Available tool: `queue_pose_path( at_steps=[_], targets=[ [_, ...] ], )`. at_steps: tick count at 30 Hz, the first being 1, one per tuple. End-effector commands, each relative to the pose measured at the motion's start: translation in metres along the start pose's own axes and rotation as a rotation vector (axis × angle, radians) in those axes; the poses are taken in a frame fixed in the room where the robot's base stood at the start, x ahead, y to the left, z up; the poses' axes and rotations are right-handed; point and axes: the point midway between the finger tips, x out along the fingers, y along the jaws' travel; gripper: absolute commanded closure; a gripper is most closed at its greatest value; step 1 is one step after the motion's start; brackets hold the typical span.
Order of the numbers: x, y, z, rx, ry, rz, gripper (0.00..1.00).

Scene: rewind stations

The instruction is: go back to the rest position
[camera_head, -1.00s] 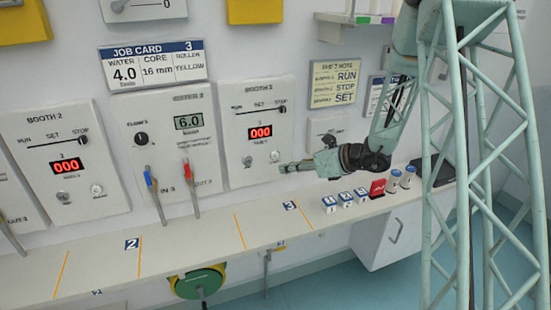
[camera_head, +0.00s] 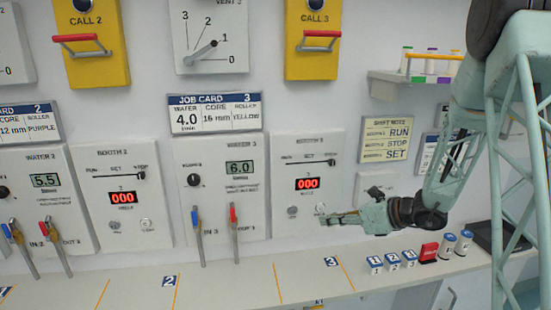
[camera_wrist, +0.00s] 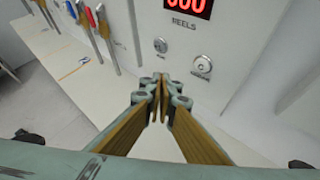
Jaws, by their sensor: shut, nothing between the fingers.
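My gripper (camera_head: 322,219) is shut and empty. In the head view it points left, in front of the lower part of the booth 3 panel (camera_head: 324,162), whose red display reads 000. In the wrist view its fingers (camera_wrist: 160,78) meet at the tips, below the panel's two small knobs. It looks apart from the panel, but the exact gap is hard to judge. My arm comes in from the right, over the counter (camera_head: 225,285).
The water 3 panel (camera_head: 218,160) has a blue lever (camera_head: 196,222) and a red lever (camera_head: 233,218), left of my gripper. Numbered blocks (camera_head: 392,260), a red block (camera_head: 428,252) and cylinders (camera_head: 456,243) stand on the counter below my arm. A shelf with rollers (camera_head: 415,78) is above.

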Motion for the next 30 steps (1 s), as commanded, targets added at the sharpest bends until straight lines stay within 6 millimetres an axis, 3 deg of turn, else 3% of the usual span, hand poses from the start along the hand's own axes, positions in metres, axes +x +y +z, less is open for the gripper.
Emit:
queue_pose_path(
  at_steps=[13,30],
  targets=[
    [-0.032,0.091,0.042,-0.29,0.056,0.128,1.0],
    [-0.086,0.199,0.062,-0.673,0.137,0.282,1.0]
  ],
)
